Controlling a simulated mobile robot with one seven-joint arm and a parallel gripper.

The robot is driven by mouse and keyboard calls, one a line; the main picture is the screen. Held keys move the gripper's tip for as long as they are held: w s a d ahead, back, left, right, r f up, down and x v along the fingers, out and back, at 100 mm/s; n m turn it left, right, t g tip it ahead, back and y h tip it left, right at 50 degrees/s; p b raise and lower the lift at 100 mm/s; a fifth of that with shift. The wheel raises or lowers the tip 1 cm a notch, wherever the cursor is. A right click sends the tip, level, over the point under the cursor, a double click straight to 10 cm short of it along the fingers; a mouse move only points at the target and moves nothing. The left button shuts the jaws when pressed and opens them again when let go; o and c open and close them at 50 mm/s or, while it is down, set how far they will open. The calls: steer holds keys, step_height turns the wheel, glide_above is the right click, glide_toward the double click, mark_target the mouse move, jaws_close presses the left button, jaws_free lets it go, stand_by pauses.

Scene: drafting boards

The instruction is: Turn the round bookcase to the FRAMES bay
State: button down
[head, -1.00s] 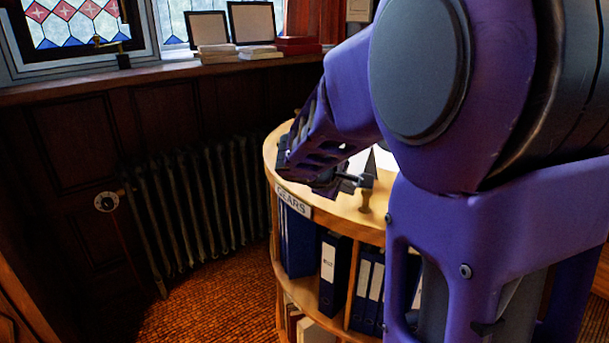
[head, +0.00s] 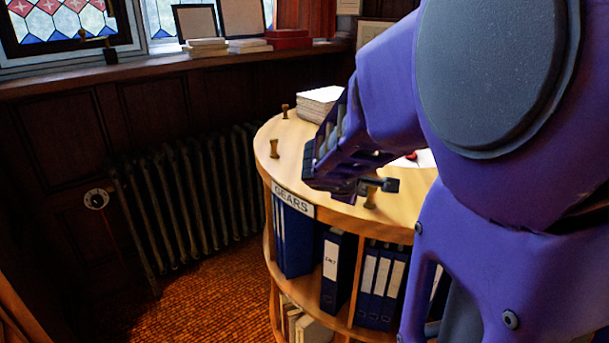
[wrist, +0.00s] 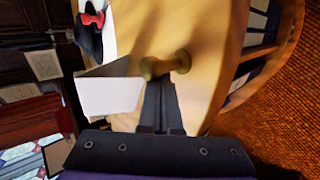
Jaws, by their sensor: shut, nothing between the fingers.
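The round bookcase (head: 345,213) has a pale wooden top and a GEARS label (head: 293,199) on its near rim. Blue and dark binders stand in the bay below that label. No FRAMES label shows. Short wooden pegs stand on the top: a near one (head: 370,199), a left one (head: 274,149) and a back one (head: 285,111). My gripper (head: 390,185) is shut and empty, low over the top beside the near peg. In the wrist view the fingertips (wrist: 160,88) lie close to a peg (wrist: 165,65); I cannot tell whether they touch it.
A paper stack (head: 320,101) lies at the back of the top. A radiator (head: 190,195) stands along the panelled wall to the left. Orange carpet (head: 215,285) is free between radiator and bookcase.

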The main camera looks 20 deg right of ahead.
mark_target(392, 211)
steer(key=shift+s+d, duration=0.3)
steer(key=shift+s, duration=0.1)
steer(key=shift+n+t+y, duration=0.3)
steer(key=shift+n+t, duration=0.1)
steer(key=shift+n, duration=0.1)
steer(key=shift+s+d, duration=1.95)
steer(key=shift+d, duration=0.25)
steer(key=shift+r, duration=0.1)
